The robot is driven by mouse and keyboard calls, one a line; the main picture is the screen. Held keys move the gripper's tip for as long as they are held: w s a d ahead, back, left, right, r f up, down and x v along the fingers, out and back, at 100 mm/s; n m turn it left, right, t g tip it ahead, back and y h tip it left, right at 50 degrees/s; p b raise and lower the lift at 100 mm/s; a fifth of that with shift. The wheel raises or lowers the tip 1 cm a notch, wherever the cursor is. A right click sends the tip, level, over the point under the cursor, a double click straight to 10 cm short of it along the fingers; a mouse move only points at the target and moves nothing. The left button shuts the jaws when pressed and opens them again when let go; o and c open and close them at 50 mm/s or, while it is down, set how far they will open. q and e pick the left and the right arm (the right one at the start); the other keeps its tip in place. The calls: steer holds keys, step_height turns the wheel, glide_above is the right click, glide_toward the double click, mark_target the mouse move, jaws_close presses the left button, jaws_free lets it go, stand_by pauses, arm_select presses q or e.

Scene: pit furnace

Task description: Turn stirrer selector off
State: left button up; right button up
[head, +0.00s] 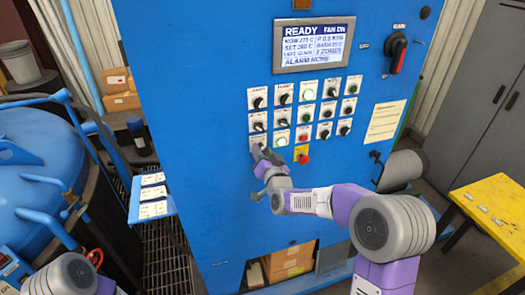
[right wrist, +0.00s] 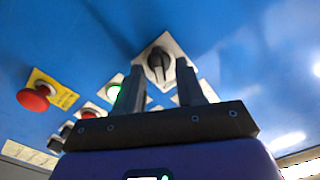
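The blue control panel (head: 215,120) carries rows of black selector knobs, lit buttons and a red button. Their small labels are unreadable, so I cannot tell by name which is the stirrer selector. My right gripper (head: 261,155) is at the lower left of these rows, partly covering the lowest-left plate. In the right wrist view, a black selector knob (right wrist: 158,63) on a pale plate shows just beyond the fingertips. My right gripper (right wrist: 160,82) is open there, its fingers either side of the knob's line with nothing between them. My left gripper is out of view.
A display (head: 314,45) reads READY above the controls. A red emergency button (right wrist: 34,98) on a yellow plate shows in the right wrist view. A red-handled switch (head: 397,53) is at upper right. A yellow table (head: 500,200) stands right, a blue drum (head: 40,150) left.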

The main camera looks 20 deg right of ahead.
jaws_close()
stand_by(0.4)
steer(key=shift+a+n+b, duration=0.2)
steer(key=shift+n+b, duration=3.3)
steer(key=shift+n, duration=2.4)
